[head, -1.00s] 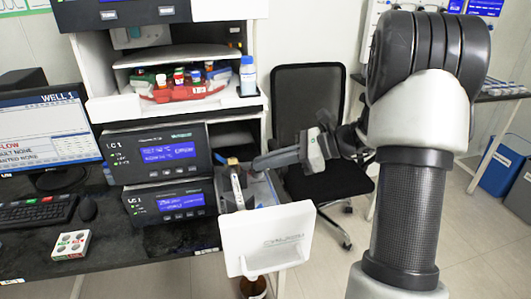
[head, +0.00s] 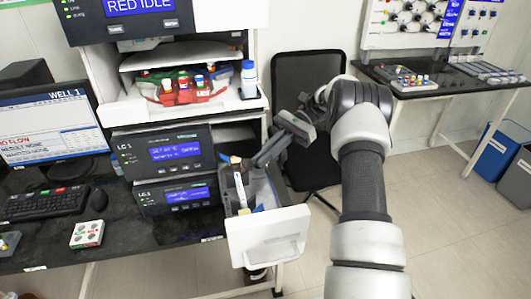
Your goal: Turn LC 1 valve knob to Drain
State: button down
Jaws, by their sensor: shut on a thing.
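Two black modules stand stacked on the bench in the head view, the upper LC 1 module (head: 165,153) and the lower module (head: 178,195), both with lit blue screens. A white-fronted drawer (head: 268,236) stands open to their right. My gripper (head: 262,160) reaches down at the drawer's back edge, beside the upper module's right side. Its fingers are close together on something too small and dark to make out. I cannot identify a valve knob or a Drain mark. A pale upright item (head: 239,190) stands in the drawer, left of my gripper.
A monitor (head: 50,125), keyboard (head: 42,204), mouse (head: 96,201) and small white block (head: 87,234) are on the left. A black chair (head: 308,78) stands behind my arm.

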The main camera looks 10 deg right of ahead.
jog(key=shift+w+n+g+h, duration=0.1)
jog(key=shift+n+g+h, duration=0.3)
jog(key=shift+n+g, duration=0.1)
jog(key=c, duration=1.9)
grip_release()
jog(key=shift+r, duration=0.1)
